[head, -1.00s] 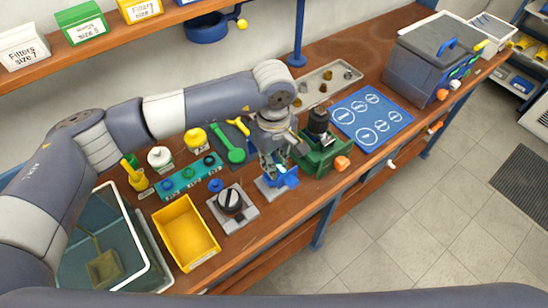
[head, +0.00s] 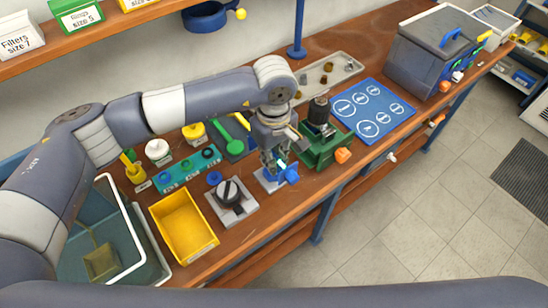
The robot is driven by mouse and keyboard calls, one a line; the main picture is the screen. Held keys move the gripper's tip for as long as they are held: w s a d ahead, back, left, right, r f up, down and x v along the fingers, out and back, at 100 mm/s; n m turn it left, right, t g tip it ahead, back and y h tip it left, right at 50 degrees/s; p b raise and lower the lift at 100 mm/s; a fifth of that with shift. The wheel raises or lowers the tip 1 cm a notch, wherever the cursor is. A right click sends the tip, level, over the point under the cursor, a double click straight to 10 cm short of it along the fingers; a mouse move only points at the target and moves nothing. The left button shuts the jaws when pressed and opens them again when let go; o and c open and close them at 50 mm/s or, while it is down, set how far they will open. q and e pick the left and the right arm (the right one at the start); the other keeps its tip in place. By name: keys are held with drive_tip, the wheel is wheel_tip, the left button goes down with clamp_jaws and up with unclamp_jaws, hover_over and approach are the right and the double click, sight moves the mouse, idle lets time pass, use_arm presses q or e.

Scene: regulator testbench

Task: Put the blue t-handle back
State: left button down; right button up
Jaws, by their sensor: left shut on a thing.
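My left gripper (head: 274,166) points down over a small grey-blue stand (head: 268,183) on the bench, left of the green vise. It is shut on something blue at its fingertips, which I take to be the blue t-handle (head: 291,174). The fingers hide much of it, so its bar and shaft cannot be told apart. Whether it touches the stand is also unclear. A teal rack (head: 187,173) with several round dark places lies to the left, with a small blue knob (head: 214,178) beside it. My right gripper is not in view.
A green vise (head: 322,152) holding a dark part stands close right of my gripper. A grey block with a black knob (head: 230,202) and a yellow bin (head: 184,228) are in front left. A blue mat (head: 372,110) and a parts tray (head: 328,79) lie behind right.

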use_arm(q)
drive_tip(key=c, duration=1.6)
unclamp_jaws()
drive_tip(key=shift+r+p, duration=0.7)
drive_tip(key=shift+p, duration=0.4)
drive_tip(key=shift+w+r, duration=0.1)
drive_tip(key=shift+r, duration=0.25)
wheel_tip(320, 180, up, 11)
drive_tip(key=b, duration=0.3)
drive_tip(key=shift+b, duration=0.3)
